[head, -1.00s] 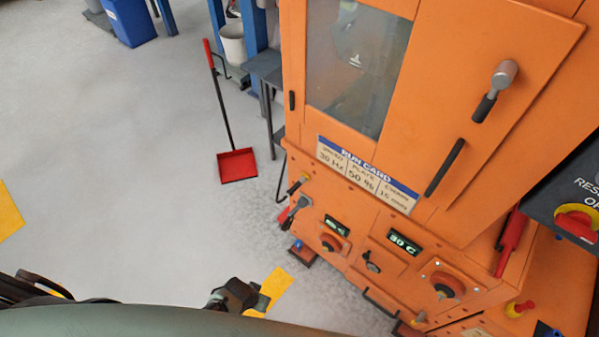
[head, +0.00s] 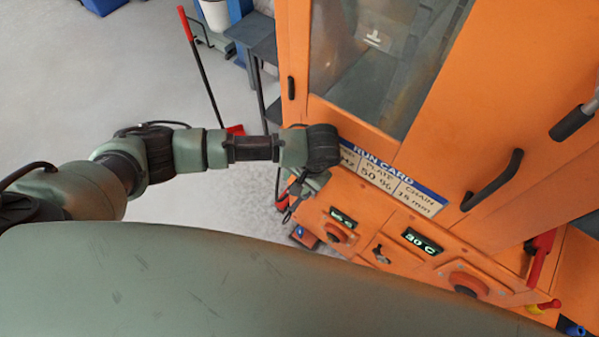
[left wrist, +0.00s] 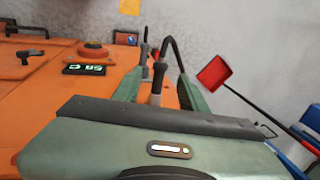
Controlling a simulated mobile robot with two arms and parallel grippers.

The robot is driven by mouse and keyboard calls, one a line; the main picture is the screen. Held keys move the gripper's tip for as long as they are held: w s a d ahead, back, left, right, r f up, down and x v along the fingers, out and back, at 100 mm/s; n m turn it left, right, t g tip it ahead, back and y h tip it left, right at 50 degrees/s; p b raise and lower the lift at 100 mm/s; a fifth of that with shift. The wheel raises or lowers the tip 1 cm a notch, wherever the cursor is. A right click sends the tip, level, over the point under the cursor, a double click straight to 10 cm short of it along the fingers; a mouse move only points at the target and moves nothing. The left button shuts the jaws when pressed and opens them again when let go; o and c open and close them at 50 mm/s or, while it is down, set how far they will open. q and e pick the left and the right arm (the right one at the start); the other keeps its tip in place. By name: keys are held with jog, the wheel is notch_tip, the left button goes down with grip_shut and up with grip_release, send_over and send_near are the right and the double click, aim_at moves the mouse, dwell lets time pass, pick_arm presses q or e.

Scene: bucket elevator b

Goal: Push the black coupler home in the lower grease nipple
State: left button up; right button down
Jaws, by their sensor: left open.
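My left gripper (head: 290,205) is at the lower left corner of the orange machine, pointing down along its front. In the left wrist view its two green fingers stand apart, with the black coupler (left wrist: 159,74) showing between them. I cannot tell whether either finger touches it. A black hose (left wrist: 172,50) arches from the coupler. A pale metal stem (left wrist: 155,98) shows at the coupler's near end; I cannot tell whether this is the lower grease nipple or how far the coupler sits on it. In the head view my gripper largely hides this spot. My right gripper is not in view.
The orange machine front (head: 350,215) carries a run card (head: 390,178), small displays (head: 422,241), knobs and a black door handle (head: 492,180). A red dustpan (left wrist: 213,73) stands on the floor to the left of the machine. A grey table (head: 252,30) is behind it.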

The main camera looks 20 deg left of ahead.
pick_arm(q)
jog(key=x, duration=0.5)
jog(key=shift+w+f, duration=0.1)
jog(key=shift+w, duration=0.05)
jog(key=shift+a+f, duration=0.15)
jog(key=shift+f, duration=0.2)
jog(key=shift+c, duration=0.3)
grip_shut()
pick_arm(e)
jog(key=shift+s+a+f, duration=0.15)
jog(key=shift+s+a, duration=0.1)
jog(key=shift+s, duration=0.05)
